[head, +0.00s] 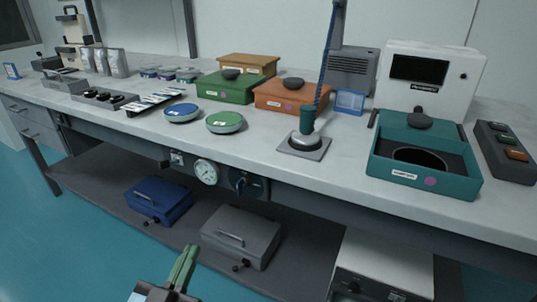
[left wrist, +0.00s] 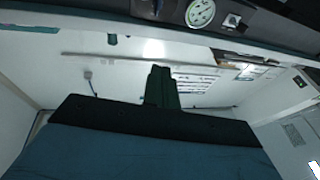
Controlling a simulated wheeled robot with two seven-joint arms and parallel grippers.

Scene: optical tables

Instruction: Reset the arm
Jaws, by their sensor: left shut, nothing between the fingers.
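My left gripper (head: 183,266) is at the bottom of the head view, in front of the table and below its top. Its green fingers are together, with nothing between them. In the left wrist view its dark fingers (left wrist: 160,86) also show closed and empty, in the middle of the picture. It touches nothing that I can see. My right gripper is in neither view.
A long white table (head: 270,150) carries a teal box (head: 430,178), a green box (head: 228,88), an orange box (head: 287,96) and round dishes. A gauge (head: 206,172) is on its front. A shelf below holds a blue case (head: 158,200) and a grey case (head: 240,236).

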